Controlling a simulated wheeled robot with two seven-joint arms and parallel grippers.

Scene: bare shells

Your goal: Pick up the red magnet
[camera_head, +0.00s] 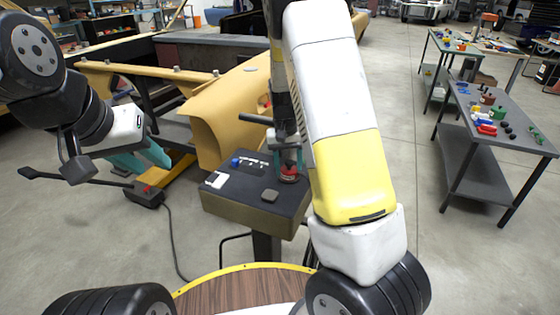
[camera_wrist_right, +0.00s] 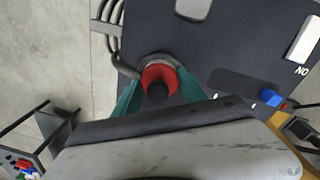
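The red magnet (camera_head: 289,174) stands upright on the dark top of the pedestal box (camera_head: 232,188), near its far right corner. In the right wrist view the magnet (camera_wrist_right: 168,72) is a red ring with a dark centre. My right gripper (camera_head: 288,160) points down over it, with teal fingers on either side of it. In the wrist view my right gripper (camera_wrist_right: 158,82) looks open around the magnet; firm contact cannot be made out. My left gripper (camera_head: 147,168) is open and empty, to the left of the box.
A yellow car shell (camera_head: 230,110) stands behind. A grey table (camera_head: 500,120) with small parts is at the right.

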